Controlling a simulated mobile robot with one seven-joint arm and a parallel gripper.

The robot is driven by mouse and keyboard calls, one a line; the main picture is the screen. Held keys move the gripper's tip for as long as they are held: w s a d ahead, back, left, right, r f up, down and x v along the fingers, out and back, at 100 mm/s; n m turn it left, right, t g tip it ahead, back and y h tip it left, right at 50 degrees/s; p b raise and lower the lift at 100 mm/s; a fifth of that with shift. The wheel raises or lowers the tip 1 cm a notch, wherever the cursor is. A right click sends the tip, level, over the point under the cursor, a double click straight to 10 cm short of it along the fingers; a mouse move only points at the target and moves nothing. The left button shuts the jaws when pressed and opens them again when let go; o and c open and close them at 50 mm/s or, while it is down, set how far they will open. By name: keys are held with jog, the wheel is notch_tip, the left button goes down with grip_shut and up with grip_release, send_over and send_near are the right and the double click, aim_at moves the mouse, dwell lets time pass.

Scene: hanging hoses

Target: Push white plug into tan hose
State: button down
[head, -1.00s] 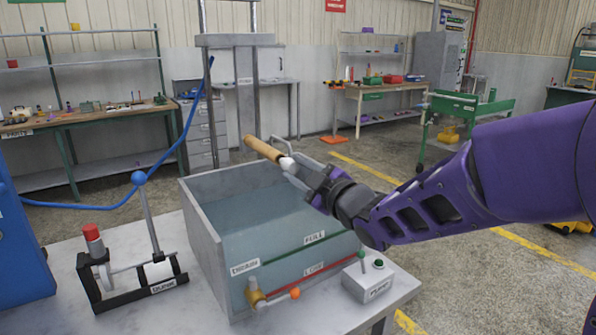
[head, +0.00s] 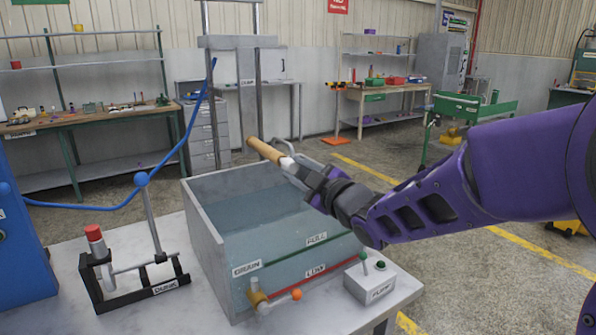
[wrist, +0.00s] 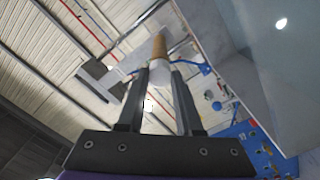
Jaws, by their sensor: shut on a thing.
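The tan hose (head: 262,149) is a short tan tube tilted above the back right part of the water tank. The white plug (head: 287,163) sits at the hose's lower right end, and the two look in line and touching. How deep the plug is in the hose I cannot tell. My gripper (head: 301,174) is shut on the white plug. In the wrist view the gripper's two fingers (wrist: 159,72) rise to the plug, with the tan hose (wrist: 159,47) beyond it.
The grey tank (head: 205,232) of water stands on a table, with a drain valve (head: 258,299) in front. A pump box (head: 370,281) stands at its right, a dunk lever (head: 150,215) at its left. A blue hose (head: 105,208) hangs at left. A clamp post (head: 248,100) stands behind.

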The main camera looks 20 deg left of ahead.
jog(key=shift+x, duration=0.85)
dwell(1.0)
jog(key=c, duration=0.5)
grip_release()
jog(key=shift+d, duration=0.1)
